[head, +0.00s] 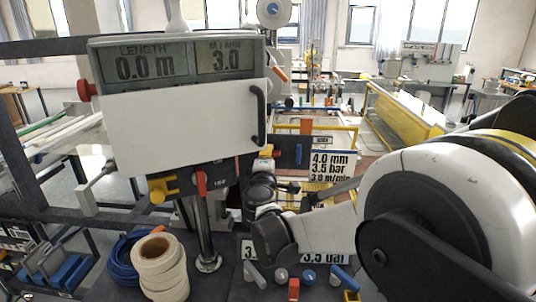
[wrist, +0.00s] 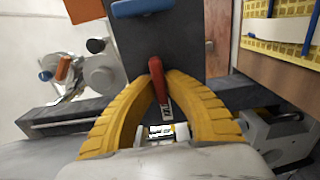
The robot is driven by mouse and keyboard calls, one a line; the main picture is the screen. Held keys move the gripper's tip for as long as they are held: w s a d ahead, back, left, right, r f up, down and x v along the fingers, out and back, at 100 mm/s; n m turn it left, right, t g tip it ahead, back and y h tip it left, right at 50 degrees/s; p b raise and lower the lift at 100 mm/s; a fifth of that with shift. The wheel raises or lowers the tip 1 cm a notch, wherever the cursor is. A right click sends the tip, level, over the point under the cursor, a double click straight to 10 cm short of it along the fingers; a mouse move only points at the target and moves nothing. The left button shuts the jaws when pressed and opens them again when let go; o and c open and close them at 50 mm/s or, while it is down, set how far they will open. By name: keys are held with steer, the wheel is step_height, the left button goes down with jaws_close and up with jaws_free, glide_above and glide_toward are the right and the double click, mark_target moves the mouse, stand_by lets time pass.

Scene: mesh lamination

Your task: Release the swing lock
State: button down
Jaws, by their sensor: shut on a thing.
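A red lever (wrist: 157,78), which I take to be the swing lock, stands on a dark plate (wrist: 185,45). It carries a small pale label too small to read. The yellow fingers of my gripper (wrist: 160,88) close in from both sides, their tips at the lever's upper part. My gripper is shut on it. In the head view my gripper (head: 266,152) is at the left end of the dark block (head: 290,143), just right of the white panel. There the red lever is mostly hidden by my gripper.
A blue handle (wrist: 142,7) lies on the same plate beyond the lever. A white panel with a black handle (head: 180,125) hangs under the length display (head: 150,65) close left of my gripper. A yellow lever (head: 160,188) and another red lever (head: 201,183) are below it.

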stand_by(0.4)
steer(key=c, duration=1.4)
jaws_free()
steer(key=shift+c, duration=0.2)
steer(key=shift+s, duration=0.1)
steer(key=s, duration=1.1)
steer(key=shift+s+a, duration=0.2)
steer(key=shift+s, duration=0.2)
